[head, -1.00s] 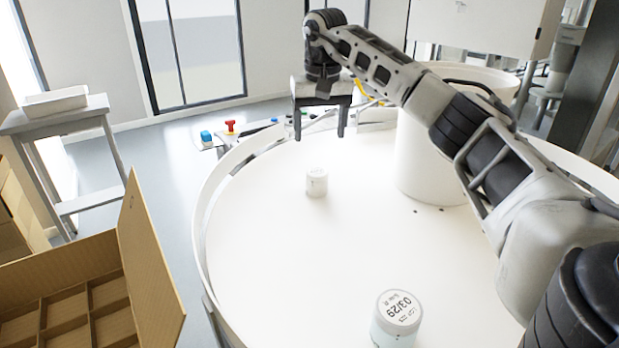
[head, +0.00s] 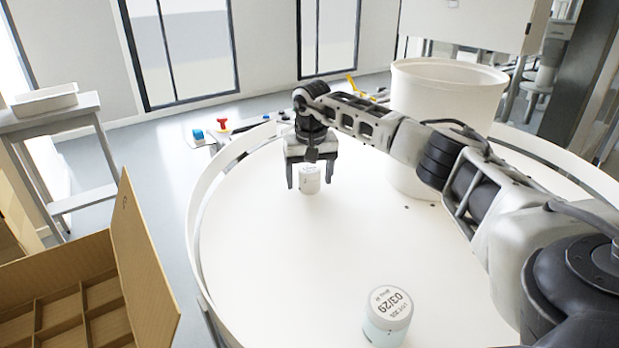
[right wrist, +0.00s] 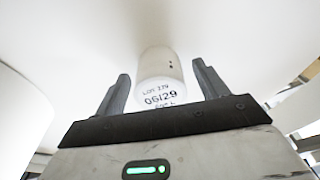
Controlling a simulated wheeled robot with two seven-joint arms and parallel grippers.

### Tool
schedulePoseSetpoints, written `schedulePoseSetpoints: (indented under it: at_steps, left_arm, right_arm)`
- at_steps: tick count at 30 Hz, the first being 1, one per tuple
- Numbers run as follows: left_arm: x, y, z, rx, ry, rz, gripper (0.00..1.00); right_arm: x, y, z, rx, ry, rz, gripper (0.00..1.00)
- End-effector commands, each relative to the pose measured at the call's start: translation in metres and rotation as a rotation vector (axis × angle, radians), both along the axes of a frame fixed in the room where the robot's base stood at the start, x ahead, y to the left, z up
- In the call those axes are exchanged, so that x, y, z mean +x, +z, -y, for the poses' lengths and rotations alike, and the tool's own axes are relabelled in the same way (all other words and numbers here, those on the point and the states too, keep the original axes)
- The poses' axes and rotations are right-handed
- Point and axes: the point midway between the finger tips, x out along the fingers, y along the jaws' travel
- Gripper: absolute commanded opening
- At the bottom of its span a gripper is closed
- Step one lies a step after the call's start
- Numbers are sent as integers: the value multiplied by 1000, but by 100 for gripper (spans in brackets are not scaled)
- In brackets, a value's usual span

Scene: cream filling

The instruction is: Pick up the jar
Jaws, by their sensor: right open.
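A small white jar (head: 309,180) stands on the round white table (head: 330,260), below and between the fingers of my right gripper (head: 310,182). In the right wrist view the jar (right wrist: 159,80) shows its lid, printed 06/29, ahead of and between the two fingers of the gripper (right wrist: 162,85). The gripper is open, with a gap on both sides of the jar. My left gripper is not in view.
A white cylinder (head: 440,110) rises from the table behind my right arm. A raised white rim (head: 196,210) runs round the table. An open cardboard box with compartments (head: 75,300) stands at the lower left.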

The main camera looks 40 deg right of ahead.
Motion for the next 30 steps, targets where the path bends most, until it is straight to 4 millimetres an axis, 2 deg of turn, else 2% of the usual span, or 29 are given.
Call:
schedulePoseSetpoints:
  at_steps: [5, 9, 10, 11, 23, 26, 30]
  left_arm:
    - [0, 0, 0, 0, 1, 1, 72]
    - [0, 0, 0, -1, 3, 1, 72]
    - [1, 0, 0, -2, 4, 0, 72]
    - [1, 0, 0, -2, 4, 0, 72]
    - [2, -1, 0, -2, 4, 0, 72]
    - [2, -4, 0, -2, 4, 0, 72]
    - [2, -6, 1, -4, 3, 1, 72]
  right_arm:
    - [0, 0, 0, 0, 0, 0, 72]
    - [0, 0, 0, 0, 0, 0, 34]
    - [0, 0, 0, 0, 0, 0, 25]
    - [0, 0, 0, 0, 0, 0, 22]
    - [1, 5, 0, 0, 0, 2, 22]
    - [1, 15, 0, 1, 0, 5, 22]
    - [-2, 38, -3, 1, 2, 5, 22]
